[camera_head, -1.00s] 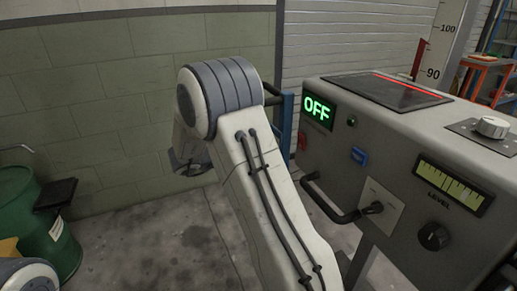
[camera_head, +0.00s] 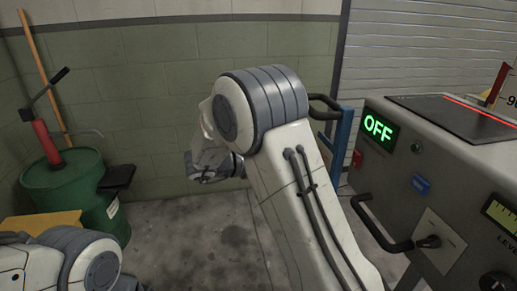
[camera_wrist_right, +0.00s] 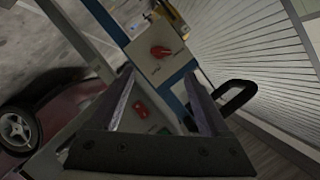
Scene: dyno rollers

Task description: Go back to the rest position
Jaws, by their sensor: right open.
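My right arm (camera_head: 290,170) reaches up and forward through the middle of the head view. Its bent wrist part (camera_head: 215,163) shows beyond the big grey joint, in front of the wall; the fingers cannot be made out there. In the right wrist view my right gripper (camera_wrist_right: 160,72) is open, with nothing between its two fingers. Beyond the fingers is a pale box with a red knob (camera_wrist_right: 160,52). Part of my left arm (camera_head: 60,265) shows low at the left of the head view; its gripper is out of view.
A grey console with a green "OFF" display (camera_head: 378,127) and a black handle (camera_head: 375,228) stands close at right. A blue post (camera_head: 343,145) is behind my right arm. A green drum (camera_head: 70,185) stands at left. Floor (camera_head: 185,240) between is clear. A car wheel (camera_wrist_right: 16,130) shows below.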

